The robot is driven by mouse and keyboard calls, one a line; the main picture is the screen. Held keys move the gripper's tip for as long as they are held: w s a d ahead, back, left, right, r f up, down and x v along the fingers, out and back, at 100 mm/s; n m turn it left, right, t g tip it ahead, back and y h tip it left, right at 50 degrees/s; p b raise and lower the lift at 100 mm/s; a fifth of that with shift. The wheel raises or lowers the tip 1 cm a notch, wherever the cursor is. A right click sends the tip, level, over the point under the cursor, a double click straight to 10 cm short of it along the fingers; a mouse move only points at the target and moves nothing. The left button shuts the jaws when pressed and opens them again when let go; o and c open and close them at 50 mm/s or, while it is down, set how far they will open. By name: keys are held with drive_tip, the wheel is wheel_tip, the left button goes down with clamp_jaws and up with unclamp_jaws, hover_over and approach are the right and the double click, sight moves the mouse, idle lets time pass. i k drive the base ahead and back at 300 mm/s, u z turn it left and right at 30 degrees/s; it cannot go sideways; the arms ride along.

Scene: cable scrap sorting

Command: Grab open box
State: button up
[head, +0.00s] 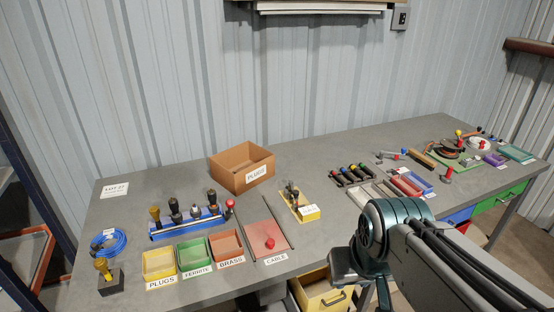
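An open brown cardboard box (232,182) stands at the back of the grey workbench, left of the picture's middle. My arm reaches in from the lower right, in front of the bench and well apart from the box. The fingers of my gripper do not show.
In front of the box are a blue tool rack (187,226), a yellow tray (159,263), a green tray (194,255), a red tray (225,245) and a reddish plate (266,226). A yellow block with a tool (306,213) stands to its right. Bare bench lies left and right of the box.

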sight(243, 166)
drive_tip(key=u, duration=0.05)
drive_tip(key=i, duration=1.1)
drive_tip(key=u, duration=0.6)
